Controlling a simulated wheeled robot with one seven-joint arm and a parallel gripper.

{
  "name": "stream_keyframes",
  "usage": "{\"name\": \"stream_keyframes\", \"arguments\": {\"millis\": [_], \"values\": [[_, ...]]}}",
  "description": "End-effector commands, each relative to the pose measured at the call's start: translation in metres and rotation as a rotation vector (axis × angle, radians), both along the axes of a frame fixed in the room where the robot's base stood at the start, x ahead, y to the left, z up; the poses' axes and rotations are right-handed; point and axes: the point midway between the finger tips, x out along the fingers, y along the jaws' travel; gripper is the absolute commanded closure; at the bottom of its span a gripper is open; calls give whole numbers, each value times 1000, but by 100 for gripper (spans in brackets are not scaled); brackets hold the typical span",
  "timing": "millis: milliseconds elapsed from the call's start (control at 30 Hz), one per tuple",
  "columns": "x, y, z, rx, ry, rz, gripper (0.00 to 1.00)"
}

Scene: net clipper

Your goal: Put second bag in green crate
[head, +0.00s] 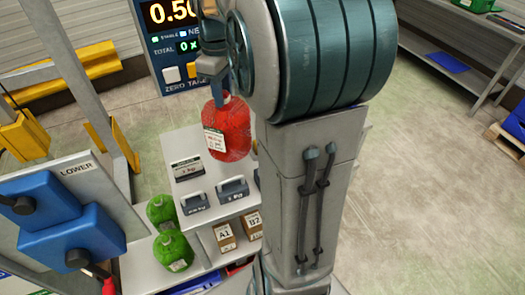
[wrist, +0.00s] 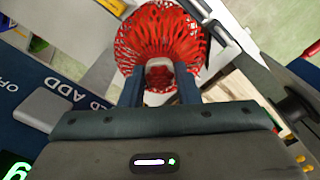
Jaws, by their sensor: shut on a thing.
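A red net bag (head: 227,128) with a white label hangs from my gripper (head: 213,70) in the head view, in the air above the light work surface. In the wrist view the red bag (wrist: 158,42) spreads out beyond the fingertips, and my gripper (wrist: 160,78) is shut on its pale top. Two green net bags, a rear one (head: 162,210) and a front one (head: 173,250), stand at the lower left in the head view.
Weights (head: 233,189) and small boxes marked A1 (head: 225,237) and B2 (head: 252,224) stand near the bag. A scale display (head: 175,40) is behind. A panel with blue blocks (head: 75,240) is at left. Open floor (head: 430,180) lies right of my arm.

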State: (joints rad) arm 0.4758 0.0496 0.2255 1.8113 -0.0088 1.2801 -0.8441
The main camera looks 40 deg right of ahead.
Motion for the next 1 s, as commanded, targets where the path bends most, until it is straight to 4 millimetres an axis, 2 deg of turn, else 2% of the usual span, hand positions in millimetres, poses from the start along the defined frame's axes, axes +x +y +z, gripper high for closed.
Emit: {"name": "stream_keyframes", "arguments": {"millis": [200, 467, 600, 733, 1000], "values": [[-2, -5, -38, 2, 5, -11, 100], [-2, -7, -65, 1, 3, -15, 100], [-2, -6, -85, 1, 4, -14, 100], [-2, -5, -94, 0, 1, -13, 100], [-1, -5, -95, 0, 0, -11, 100]]}}
